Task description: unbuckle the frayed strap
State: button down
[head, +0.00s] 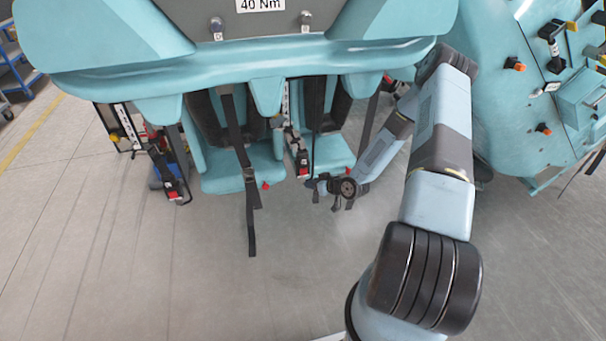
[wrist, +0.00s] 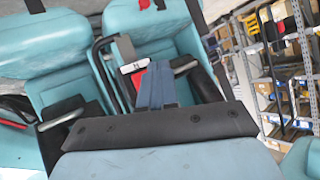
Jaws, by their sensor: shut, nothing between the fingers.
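Two teal seats of the coaster car show in the head view, the left seat (head: 225,178) and the right seat (head: 333,155). A long black strap (head: 236,130) runs down over the left seat and its end hangs below the front edge. A buckle with a red part (head: 303,170) hangs between the seats. My gripper (head: 333,203) is shut and empty in front of the right seat, apart from the straps. I cannot tell which strap is frayed.
Another red-ended buckle (head: 173,195) hangs left of the seats. A teal panel with knobs (head: 530,100) stands at the right. Shelves with boxes (wrist: 265,65) stand at the right in the wrist view. The grey floor (head: 170,270) in front is clear.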

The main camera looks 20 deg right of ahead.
aim_at(301, 175)
jog(key=shift+w, duration=1.55)
jog(key=shift+w, duration=0.2)
dwell(0.8)
jog(key=shift+w, duration=0.25)
jog(key=shift+w+r, duration=0.1)
jog(key=shift+w, duration=0.35)
dwell(1.1)
jog(key=shift+s, duration=0.9)
jog(key=shift+s, duration=0.1)
jog(key=s, duration=0.4)
jog(key=shift+s, duration=0.4)
